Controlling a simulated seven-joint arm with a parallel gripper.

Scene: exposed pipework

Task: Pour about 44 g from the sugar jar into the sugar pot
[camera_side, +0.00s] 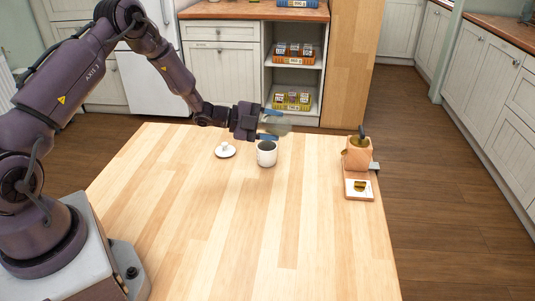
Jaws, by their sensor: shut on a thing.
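My gripper (269,125) is shut on a pale, see-through jar, which I take to be the sugar jar (280,127). The jar is held in the air just above the white pot, lying well over to one side. The gripper's blue fingertips show above and below it. The white pot, likely the sugar pot (267,155), stands upright on the table with no lid on. Its opening is partly hidden by the lower fingertip. A white lid with a knob (225,150) lies on the table to its left. I cannot make out any sugar or flow.
An orange-brown grinder-like device (357,156) with a dark top stands on a matching base at the table's right edge. The wooden table (230,230) is clear in front. Cabinets and shelves with packets (292,100) stand behind.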

